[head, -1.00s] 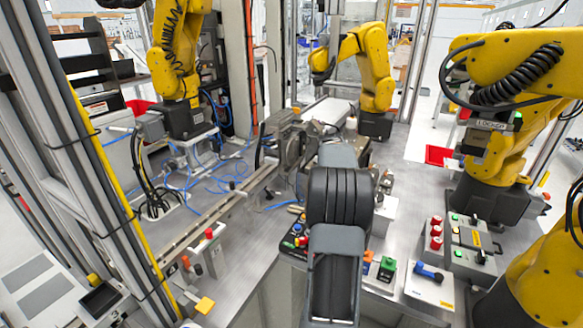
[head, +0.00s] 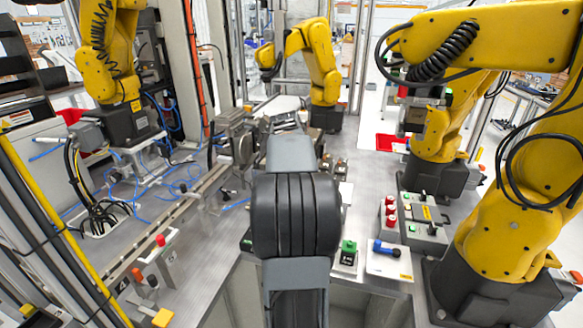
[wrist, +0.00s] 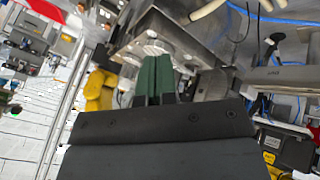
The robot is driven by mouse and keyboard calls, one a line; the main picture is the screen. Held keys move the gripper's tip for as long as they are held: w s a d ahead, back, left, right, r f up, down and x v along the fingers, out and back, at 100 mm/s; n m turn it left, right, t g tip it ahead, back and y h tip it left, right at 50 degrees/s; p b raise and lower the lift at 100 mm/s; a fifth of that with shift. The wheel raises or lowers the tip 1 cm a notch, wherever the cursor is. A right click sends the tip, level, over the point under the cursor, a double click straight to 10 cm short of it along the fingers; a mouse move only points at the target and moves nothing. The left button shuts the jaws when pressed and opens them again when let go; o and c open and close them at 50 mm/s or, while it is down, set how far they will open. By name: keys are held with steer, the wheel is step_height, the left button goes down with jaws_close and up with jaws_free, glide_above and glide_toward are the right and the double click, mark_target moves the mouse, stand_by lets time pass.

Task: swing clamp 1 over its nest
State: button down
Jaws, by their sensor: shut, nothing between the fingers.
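My gripper shows in the wrist view as two dark green fingers (wrist: 155,78) pressed together with nothing between them. In the head view my black and grey arm hides it. Just beyond the fingertips in the wrist view is a grey metal block (wrist: 178,38) with pale round parts on its face. I cannot tell whether it belongs to clamp 1 or its nest, or whether the fingers touch it. In the head view, metal fixtures (head: 238,135) stand on the bench behind my arm. No part there can be surely told as clamp 1 or its nest.
A blue-handled part on a white plate (head: 388,248), a green-topped box (head: 348,250) and a panel with red buttons (head: 391,212) stand right of my arm. Yellow robot arms (head: 435,130) stand around the bench (head: 190,240). A cream rod (wrist: 208,9) shows near the block.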

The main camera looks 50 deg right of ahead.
steer(key=shift+s+a+r, duration=0.2)
steer(key=shift+s+r, duration=0.25)
steer(key=shift+r, duration=0.2)
steer(key=shift+s+a+r, duration=0.15)
steer(key=shift+s+r, duration=0.25)
steer(key=shift+r, duration=0.25)
